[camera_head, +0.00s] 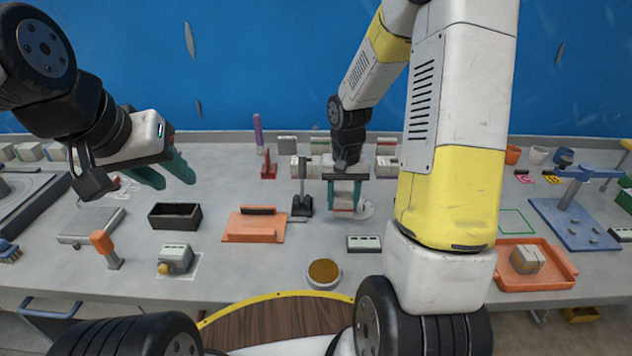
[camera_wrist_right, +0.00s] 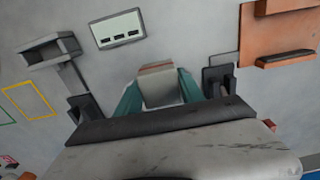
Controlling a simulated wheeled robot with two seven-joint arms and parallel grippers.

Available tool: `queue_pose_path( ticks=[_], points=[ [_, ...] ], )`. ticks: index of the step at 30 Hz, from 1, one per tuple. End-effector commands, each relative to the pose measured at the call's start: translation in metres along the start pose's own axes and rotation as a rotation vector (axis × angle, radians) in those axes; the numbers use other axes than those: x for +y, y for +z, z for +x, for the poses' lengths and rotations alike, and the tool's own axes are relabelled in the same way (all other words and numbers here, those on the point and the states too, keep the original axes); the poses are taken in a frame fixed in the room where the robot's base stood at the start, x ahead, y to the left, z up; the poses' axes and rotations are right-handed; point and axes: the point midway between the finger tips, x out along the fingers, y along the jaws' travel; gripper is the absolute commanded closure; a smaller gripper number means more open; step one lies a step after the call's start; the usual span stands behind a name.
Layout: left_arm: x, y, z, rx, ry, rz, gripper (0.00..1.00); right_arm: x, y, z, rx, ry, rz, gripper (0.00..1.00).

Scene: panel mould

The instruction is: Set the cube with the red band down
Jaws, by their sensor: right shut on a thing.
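The cube with the red band (camera_head: 343,198) is pale, with a thin reddish strip low on its side. My right gripper (camera_head: 344,203) is shut on it, pointing down over the middle of the table. In the right wrist view the cube (camera_wrist_right: 160,90) sits between the two teal fingers, with a reddish-brown edge on top. I cannot tell whether its underside touches the table. My left gripper (camera_head: 168,172) is open and empty, above the left part of the table.
An orange plate (camera_head: 254,226) and a black bin (camera_head: 175,215) lie further left. An orange tray (camera_head: 567,276) is at right.

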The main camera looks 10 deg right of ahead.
Motion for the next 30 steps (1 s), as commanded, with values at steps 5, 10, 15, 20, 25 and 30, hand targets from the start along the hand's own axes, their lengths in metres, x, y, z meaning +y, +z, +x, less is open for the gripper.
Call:
queue_pose_path(
  ticks=[5,10,15,20,25,30],
  points=[
    [0.000,0.000,0.000,0.000,0.000,0.000,0.64,-0.017,-0.041,0.005,0.000,0.000,-0.002,1.00],
    [0.000,0.000,0.000,0.000,0.000,0.000,0.64,-0.025,-0.060,0.006,0.001,0.000,-0.001,1.00],
    [0.000,0.000,0.000,0.000,0.000,0.000,0.64,-0.029,-0.070,0.007,0.001,0.000,-0.001,1.00],
    [0.000,0.000,0.000,0.000,0.000,0.000,0.64,-0.029,-0.069,0.033,-0.004,0.001,-0.001,1.00],
    [0.000,0.000,0.000,0.000,0.000,0.000,0.64,-0.029,-0.070,0.042,0.001,0.000,0.001,1.00],
    [0.000,0.000,0.000,0.000,0.000,0.000,0.64,-0.029,-0.070,0.042,0.001,0.000,0.000,1.00]
  ],
)
